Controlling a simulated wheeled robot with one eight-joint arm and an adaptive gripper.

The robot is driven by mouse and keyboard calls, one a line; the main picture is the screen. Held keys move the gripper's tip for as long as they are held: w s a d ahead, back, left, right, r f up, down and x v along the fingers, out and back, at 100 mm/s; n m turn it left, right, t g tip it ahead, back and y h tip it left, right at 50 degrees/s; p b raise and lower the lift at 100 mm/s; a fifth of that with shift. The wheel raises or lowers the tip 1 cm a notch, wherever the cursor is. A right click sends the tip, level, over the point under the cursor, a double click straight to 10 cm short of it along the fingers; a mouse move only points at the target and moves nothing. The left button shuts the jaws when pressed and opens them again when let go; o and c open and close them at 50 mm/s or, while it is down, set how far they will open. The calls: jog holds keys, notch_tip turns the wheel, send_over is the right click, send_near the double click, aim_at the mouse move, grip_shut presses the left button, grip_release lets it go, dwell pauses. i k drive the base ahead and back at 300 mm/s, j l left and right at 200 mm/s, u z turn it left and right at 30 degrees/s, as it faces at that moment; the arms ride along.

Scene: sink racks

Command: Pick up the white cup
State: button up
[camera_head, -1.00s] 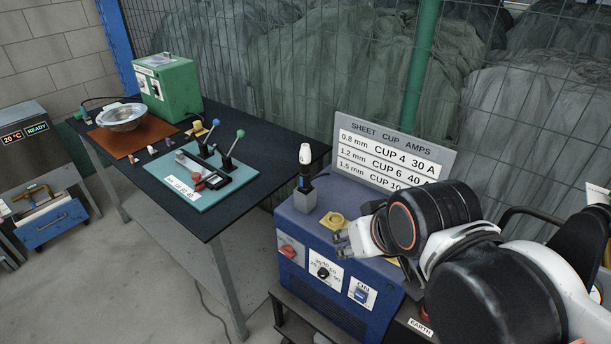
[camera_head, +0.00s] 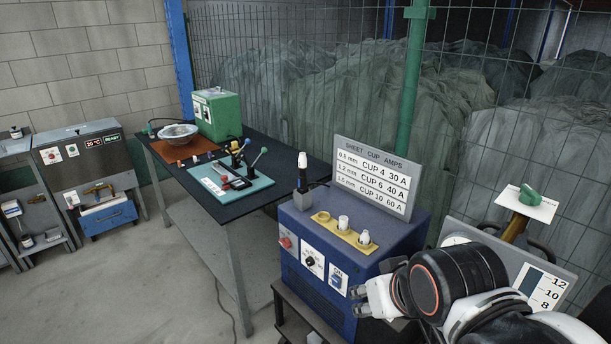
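Two small white cups stand upright in a yellow holder (camera_head: 349,237) on top of the blue machine (camera_head: 322,277). One cup (camera_head: 343,222) is in the middle spot and the other cup (camera_head: 364,238) is at the right end. The left spot of the holder (camera_head: 322,216) shows no cup. I cannot tell which of them is the task's white cup. My gripper (camera_head: 359,301) is in front of the machine's right front, lower in the picture than the cups and apart from them. Its two fingers are spread with nothing between them.
A torch with a white top (camera_head: 302,162) stands at the machine's back left. A sign (camera_head: 374,177) listing sheet, cup and amps rises behind the holder. A dark workbench (camera_head: 215,204) with a teal fixture is to the left. A gauge panel (camera_head: 535,272) stands right.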

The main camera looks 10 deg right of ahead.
aim_at(303, 158)
jog(key=i+j+z, duration=0.25)
jog(key=i+j, duration=0.2)
jog(key=i+j+z, duration=0.3)
jog(key=i+j, duration=0.25)
jog(key=i+j+z, duration=0.25)
jog(key=i+j, duration=0.3)
jog(key=j, duration=0.15)
